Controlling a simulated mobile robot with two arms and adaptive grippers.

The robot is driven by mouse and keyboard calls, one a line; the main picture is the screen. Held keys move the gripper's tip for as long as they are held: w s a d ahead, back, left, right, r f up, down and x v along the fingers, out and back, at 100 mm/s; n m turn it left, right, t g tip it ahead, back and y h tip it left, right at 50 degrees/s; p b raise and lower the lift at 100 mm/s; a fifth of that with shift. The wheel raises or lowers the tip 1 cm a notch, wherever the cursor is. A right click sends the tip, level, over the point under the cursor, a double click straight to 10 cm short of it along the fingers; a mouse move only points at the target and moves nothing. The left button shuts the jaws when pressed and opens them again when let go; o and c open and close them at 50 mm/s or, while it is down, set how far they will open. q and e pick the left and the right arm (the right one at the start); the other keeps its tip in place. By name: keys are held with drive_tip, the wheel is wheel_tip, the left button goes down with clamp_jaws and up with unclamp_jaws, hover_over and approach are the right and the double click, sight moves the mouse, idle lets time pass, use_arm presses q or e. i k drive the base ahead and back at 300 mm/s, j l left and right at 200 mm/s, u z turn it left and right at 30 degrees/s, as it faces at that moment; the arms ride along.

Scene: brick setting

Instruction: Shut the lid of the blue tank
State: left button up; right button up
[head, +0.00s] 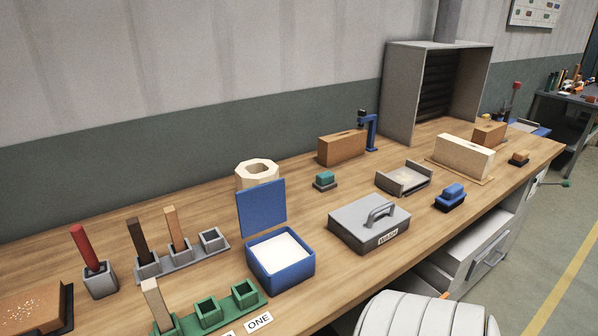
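The blue tank (281,278) stands on the wooden bench near its front edge, left of the grey lidded box. Its blue lid (262,210) stands up, open, at the back of the tank and leans slightly. White contents (279,252) show inside the tank. Neither of my grippers is in the head view.
A grey box (369,233) with a handle is just right of the tank. A green holder (209,311) and a grey holder (182,257) with sticks are left of it. A cream hollow block (257,175) stands behind the lid. The bench top (330,282) is bare just right of the tank.

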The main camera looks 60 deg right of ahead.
sight(260, 207)
drive_tip(key=z, duration=1.65)
drive_tip(key=k+l+z, duration=0.1)
drive_tip(key=z, duration=0.3)
drive_tip(key=l+z, duration=0.25)
drive_tip(key=z, duration=0.2)
drive_tip(key=k, duration=0.05)
